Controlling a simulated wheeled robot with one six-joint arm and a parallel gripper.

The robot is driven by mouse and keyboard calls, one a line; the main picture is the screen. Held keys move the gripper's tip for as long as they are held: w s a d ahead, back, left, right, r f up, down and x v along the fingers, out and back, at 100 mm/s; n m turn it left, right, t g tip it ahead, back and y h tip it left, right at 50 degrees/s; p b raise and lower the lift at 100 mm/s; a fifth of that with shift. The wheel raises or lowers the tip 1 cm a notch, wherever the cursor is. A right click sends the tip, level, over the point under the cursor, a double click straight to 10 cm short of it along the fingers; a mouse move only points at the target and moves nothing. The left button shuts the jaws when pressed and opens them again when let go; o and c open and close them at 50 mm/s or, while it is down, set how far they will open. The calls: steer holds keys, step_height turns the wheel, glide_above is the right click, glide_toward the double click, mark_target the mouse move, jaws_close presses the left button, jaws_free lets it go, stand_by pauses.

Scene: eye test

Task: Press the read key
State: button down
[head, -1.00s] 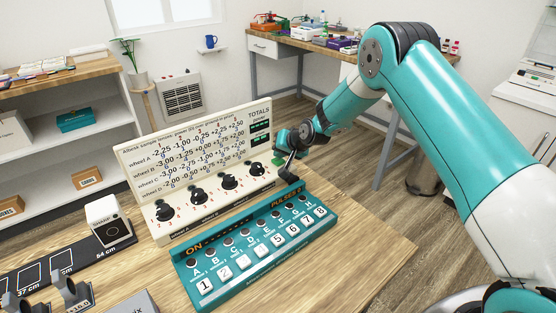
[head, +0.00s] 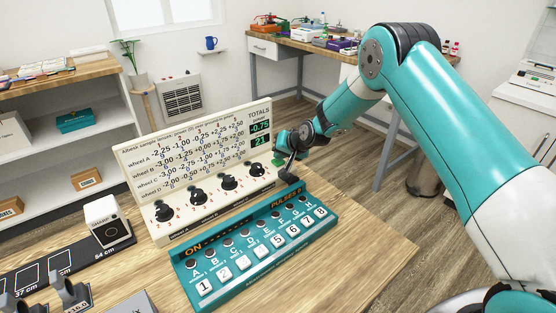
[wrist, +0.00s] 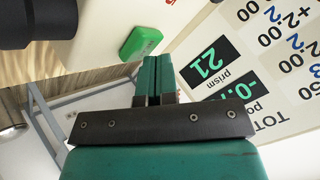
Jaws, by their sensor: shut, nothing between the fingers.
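A cream panel (head: 150,160) headed TOTALS at its right end stands on the bench. A green key (wrist: 141,40), apparently the read key with its label unreadable, is on the panel's face. In the head view this green key (head: 278,161) shows low at the right end. My gripper (wrist: 154,60) is shut and empty, its fingertips close to the key and beside it in the wrist view. Contact does not show. In the head view my gripper (head: 280,148) is at the panel's right end. The displays (head: 260,134) above the key read -0.75 and 21.
Several black knobs (head: 195,195) line the panel left of the key. A teal box (head: 255,250) with numbered white keys stands in front. A white block (head: 108,222) is at the left. The bench right of the teal box is clear.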

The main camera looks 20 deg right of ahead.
mark_target(279, 161)
steer(key=shift+r, duration=0.2)
step_height(279, 161, up, 6)
steer(key=p, duration=0.3)
steer(key=shift+f, duration=0.15)
stand_by(0.7)
steer(key=shift+s+a+r, duration=0.15)
steer(key=shift+r, duration=0.25)
steer(key=s+a+r+n+g, duration=0.2)
steer(key=s+a+r, duration=0.1)
steer(key=s+r, duration=0.5)
steer(key=s+a+r+n+g, duration=0.2)
steer(key=s+a+r+n, duration=0.1)
steer(key=s+r, duration=0.5)
steer(key=s+r+n+g, duration=0.2)
steer(key=s, duration=1.3)
steer(key=s+d+r+n+g, duration=0.1)
steer(key=s+n+g, duration=0.1)
steer(key=s, duration=1.2)
steer(key=shift+s+d+r+n, duration=0.15)
steer(key=shift+s+r+n, duration=0.25)
steer(key=shift+n, duration=0.3)
